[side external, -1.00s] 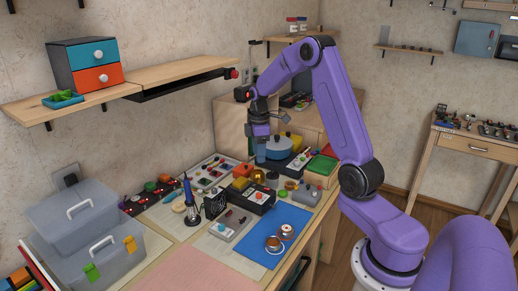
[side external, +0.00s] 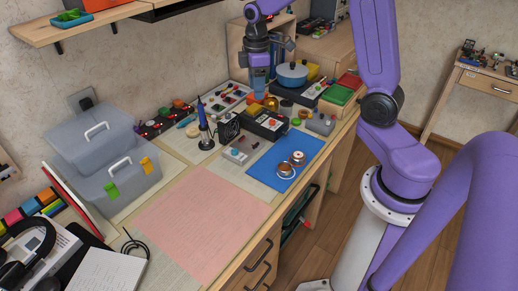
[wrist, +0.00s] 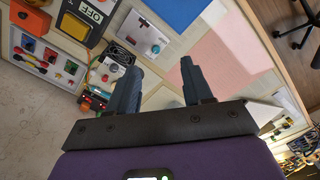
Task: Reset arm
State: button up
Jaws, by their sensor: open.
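My gripper (side external: 260,88) hangs pointing down over the back part of the workbench (side external: 165,225), to the left of a blue pot (side external: 292,75). In the wrist view my gripper (wrist: 160,82) has its two dark fingers apart, with nothing held between them. Past the fingertips the wrist view shows the bench top and the pink mat (wrist: 225,55). The exact height of the fingertips above the bench is hard to tell.
A blue mat (side external: 268,172) holds small copper-coloured parts. Clear bins (side external: 95,145) stand at the left against the wall. The pink mat (side external: 205,215) is bare. A wooden shelf (side external: 50,33) juts from the wall.

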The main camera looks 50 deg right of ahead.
jog(key=s+a+r+n, duration=0.1)
jog(key=s+a+r, duration=0.1)
jog(key=s+a, duration=1.1)
jog(key=s+n, duration=0.1)
jog(key=s, duration=1.3)
jog(key=shift+s+d, duration=0.2)
jog(key=shift+s, duration=0.05)
